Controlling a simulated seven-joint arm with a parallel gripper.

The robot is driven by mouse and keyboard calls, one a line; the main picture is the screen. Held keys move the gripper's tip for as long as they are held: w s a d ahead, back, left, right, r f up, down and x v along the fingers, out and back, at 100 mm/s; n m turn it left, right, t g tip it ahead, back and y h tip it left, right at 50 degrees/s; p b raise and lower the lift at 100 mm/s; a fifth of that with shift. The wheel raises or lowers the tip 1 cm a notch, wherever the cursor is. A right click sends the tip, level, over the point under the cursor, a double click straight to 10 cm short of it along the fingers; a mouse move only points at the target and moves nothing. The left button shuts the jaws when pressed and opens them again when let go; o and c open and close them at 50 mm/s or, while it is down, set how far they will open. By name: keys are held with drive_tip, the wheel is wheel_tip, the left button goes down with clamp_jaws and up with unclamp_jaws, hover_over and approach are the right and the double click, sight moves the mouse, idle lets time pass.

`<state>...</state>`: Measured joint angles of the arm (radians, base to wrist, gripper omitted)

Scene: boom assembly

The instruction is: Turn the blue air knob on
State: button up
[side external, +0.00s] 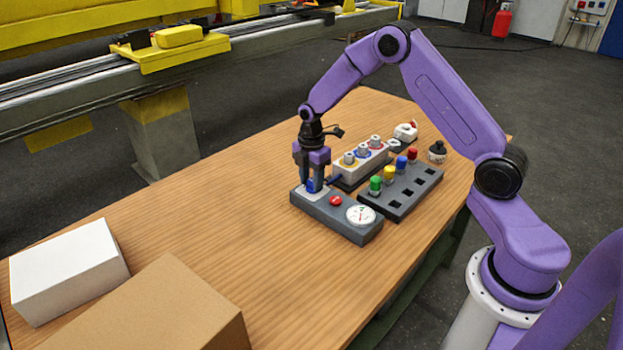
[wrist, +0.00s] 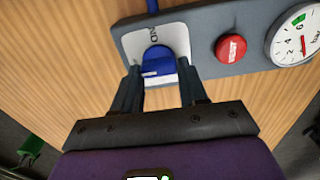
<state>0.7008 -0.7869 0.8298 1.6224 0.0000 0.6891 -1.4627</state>
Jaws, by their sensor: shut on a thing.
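The blue air knob (side external: 311,186) sits at the left end of a dark grey panel (side external: 318,206) on the wooden table. In the wrist view the blue knob (wrist: 158,62) stands on a white label plate, with a white mark on its near side. My gripper (side external: 313,184) points down over the panel, its fingers at the knob. In the wrist view the fingers of my gripper (wrist: 160,78) are on either side of the knob, shut on it. A red button (wrist: 230,48) and a round gauge (wrist: 296,36) are on the same panel, to the right of the knob.
Behind the panel stand a grey rack (side external: 402,192) with coloured pegs and a white block (side external: 360,165) with several knobs. A white box (side external: 68,272) and a brown box (side external: 165,312) lie at the front left. The table between boxes and panel is clear.

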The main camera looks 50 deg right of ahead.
drive_tip(key=m, duration=0.4)
drive_tip(key=shift+w, duration=0.1)
drive_tip(key=m, duration=0.4)
drive_tip(key=shift+d+m, duration=0.1)
drive_tip(key=shift+m, duration=0.2)
drive_tip(key=m, duration=0.4)
drive_tip(key=shift+w+d+m, duration=0.1)
drive_tip(key=shift+m, duration=0.2)
drive_tip(key=shift+d+m, duration=0.1)
drive_tip(key=shift+m, duration=2.2)
drive_tip(key=o, duration=1.1)
drive_tip(key=shift+c, duration=0.2)
drive_tip(key=shift+r, duration=0.15)
